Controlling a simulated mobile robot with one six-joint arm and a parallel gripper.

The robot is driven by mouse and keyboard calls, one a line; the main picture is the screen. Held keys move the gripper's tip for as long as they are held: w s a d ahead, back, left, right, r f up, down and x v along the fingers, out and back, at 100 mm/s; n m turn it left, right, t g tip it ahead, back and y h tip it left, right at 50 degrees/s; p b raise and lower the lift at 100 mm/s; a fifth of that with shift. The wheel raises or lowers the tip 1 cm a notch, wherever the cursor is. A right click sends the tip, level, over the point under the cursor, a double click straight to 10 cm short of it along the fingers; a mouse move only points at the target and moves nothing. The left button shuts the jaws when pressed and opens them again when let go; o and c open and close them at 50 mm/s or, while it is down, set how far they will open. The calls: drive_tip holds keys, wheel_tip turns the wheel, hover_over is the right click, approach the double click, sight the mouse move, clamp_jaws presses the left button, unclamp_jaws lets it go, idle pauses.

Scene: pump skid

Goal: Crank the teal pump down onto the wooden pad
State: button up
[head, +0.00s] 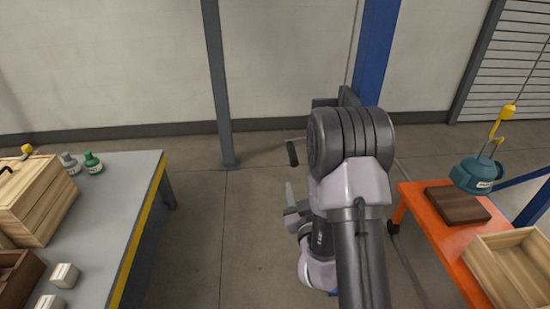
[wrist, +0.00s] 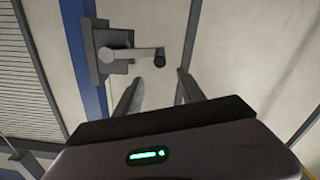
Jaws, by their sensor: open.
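The teal pump (head: 476,175) hangs from a yellow hook (head: 503,122) at the right in the head view. In the picture its base overlaps the back right corner of the dark wooden pad (head: 457,205), and it looks raised above it. The crank's dark grip (head: 292,152) shows left of my arm, which hides most of the winch. In the wrist view the crank arm (wrist: 135,54) points right from the winch (wrist: 108,50) on a blue post, ending in the black grip (wrist: 159,61). My gripper (wrist: 158,91) is open and empty, its fingers pointing toward the grip, apart from it.
The pad lies on an orange table (head: 445,238) beside an open wooden crate (head: 514,270). A grey table (head: 115,215) at the left holds a wooden crate (head: 35,205), bottles and white blocks. A grey post (head: 216,90) stands behind.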

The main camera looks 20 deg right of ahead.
sight(293, 156)
drive_tip(key=x, duration=1.4)
drive_tip(key=shift+w+p, duration=0.2)
drive_tip(key=shift+p, duration=0.15)
clamp_jaws()
idle(0.4)
